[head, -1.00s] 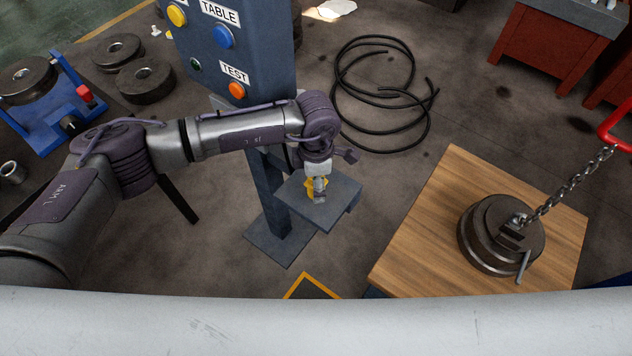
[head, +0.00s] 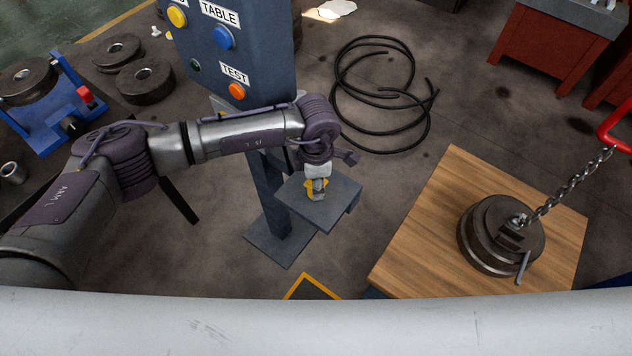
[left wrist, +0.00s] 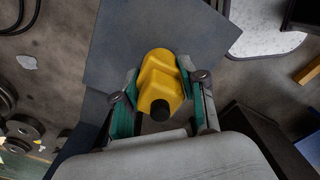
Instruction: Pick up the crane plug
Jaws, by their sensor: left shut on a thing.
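The crane plug is a yellow block with a black round end, seen in the left wrist view (left wrist: 158,82) between the two green-padded fingers. My left gripper (left wrist: 157,92) is shut on it from both sides. In the head view the left gripper (head: 317,186) points down over the small grey shelf (head: 338,209) of the control stand, and a bit of the yellow plug (head: 309,187) shows beside its fingers. Whether the plug touches the shelf I cannot tell. My right gripper is in neither view.
The control panel (head: 240,60) with yellow, blue and orange buttons stands behind my left arm. A wooden table (head: 420,245) at right bears stacked metal discs (head: 490,240) on a chain (head: 570,185). Black cable (head: 345,100) lies coiled on the floor.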

